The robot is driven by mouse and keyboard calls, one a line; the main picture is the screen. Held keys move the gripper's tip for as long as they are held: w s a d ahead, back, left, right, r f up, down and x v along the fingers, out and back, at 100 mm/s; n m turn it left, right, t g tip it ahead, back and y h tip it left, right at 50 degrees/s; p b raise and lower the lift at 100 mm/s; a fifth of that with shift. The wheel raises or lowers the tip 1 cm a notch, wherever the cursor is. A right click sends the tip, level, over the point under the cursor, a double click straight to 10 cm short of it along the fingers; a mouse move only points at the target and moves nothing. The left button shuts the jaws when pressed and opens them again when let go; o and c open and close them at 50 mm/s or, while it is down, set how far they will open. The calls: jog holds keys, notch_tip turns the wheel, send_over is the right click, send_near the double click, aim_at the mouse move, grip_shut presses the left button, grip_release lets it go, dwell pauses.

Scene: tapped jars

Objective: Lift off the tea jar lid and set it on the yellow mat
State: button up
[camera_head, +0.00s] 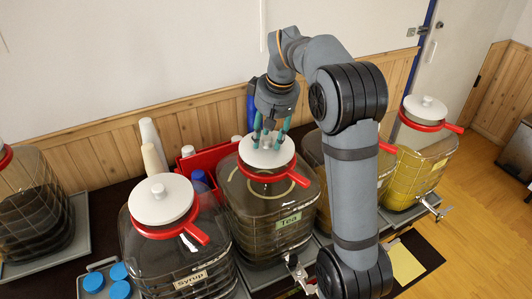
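The tea jar (262,222) is a large dark jar with a green "Tea" label and a red collar with a handle. Its white round lid (250,155) rests on top, with a small knob in the middle. My gripper (269,138) points down over this lid. Its teal fingers are apart on either side of the knob; I cannot tell if they touch it. The yellow mat (406,265) lies at the lower right on a dark surface, partly hidden by my arm.
The syrup jar (175,245) stands close at left, and a yellow-filled jar (412,170) stands at right. Another jar is partly behind my arm. A red bin (207,158) and cups (152,140) stand behind. Blue caps (120,271) lie lower left.

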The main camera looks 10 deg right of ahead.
aim_at(267, 139)
jog(key=shift+s+f, duration=0.15)
jog(key=shift+f, duration=0.05)
dwell(0.5)
jog(key=c, duration=0.3)
grip_shut()
jog(key=shift+w+a+r+p, duration=0.15)
jog(key=shift+w+r+p, duration=0.05)
jog(key=shift+r+p, duration=3.25)
jog(key=shift+r, duration=0.15)
